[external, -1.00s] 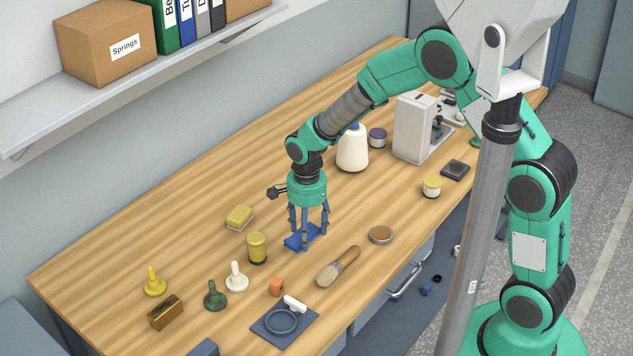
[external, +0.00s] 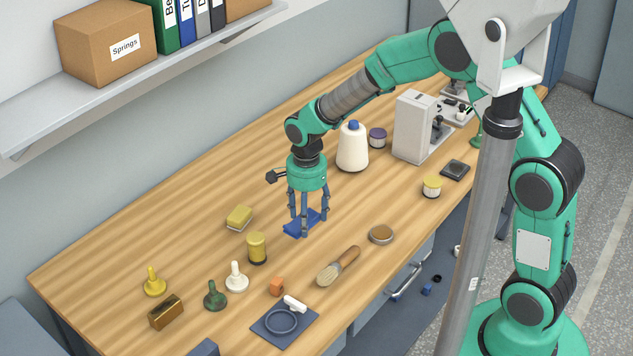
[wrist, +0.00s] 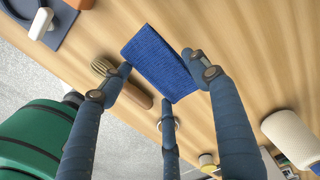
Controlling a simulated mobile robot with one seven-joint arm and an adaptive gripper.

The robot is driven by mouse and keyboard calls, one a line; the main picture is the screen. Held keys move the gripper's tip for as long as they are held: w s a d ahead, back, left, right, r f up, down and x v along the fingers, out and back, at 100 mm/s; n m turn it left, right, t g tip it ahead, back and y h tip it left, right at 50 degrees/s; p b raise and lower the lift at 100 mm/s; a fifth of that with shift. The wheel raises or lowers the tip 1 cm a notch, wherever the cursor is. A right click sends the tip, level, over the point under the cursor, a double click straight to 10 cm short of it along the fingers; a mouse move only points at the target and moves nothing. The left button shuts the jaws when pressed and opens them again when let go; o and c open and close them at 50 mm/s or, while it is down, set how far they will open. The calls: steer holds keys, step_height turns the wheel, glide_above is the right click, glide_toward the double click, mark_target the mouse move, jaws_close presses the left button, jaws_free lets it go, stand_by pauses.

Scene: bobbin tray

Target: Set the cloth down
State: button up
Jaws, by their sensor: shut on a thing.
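The blue cloth (external: 297,229) is a small folded-looking piece under my gripper (external: 308,217), left of the middle of the bench in the external view. My gripper points down, its fingers closed on the cloth. In the wrist view the cloth (wrist: 160,62) lies between the fingertips of my gripper (wrist: 160,85), and its woven face shows. The fingers cover part of its edges. I cannot tell for certain how far the cloth is above the wooden bench (external: 190,225).
A brush (external: 338,266) and a round tin (external: 381,234) lie towards the front. A white thread cone (external: 352,148) stands behind. Bare wood surrounds the cloth.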

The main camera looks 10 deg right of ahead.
steer(key=shift+a, duration=0.1)
steer(key=shift+w+a+r+p, duration=0.2)
steer(key=shift+a+p, duration=0.2)
steer(key=shift+a, duration=0.1)
steer(key=w+a+r+p, duration=0.2)
steer(key=a+p, duration=0.4)
steer(key=a, duration=0.7)
steer(key=p, duration=0.8)
glide_above(196, 262)
step_height(196, 262, down, 2)
steer(key=shift+w+f, duration=0.1)
steer(key=shift+f+p, duration=0.4)
steer(key=shift+f, duration=2.7)
steer(key=shift+f, duration=0.1)
steer(key=shift+f, duration=1.8)
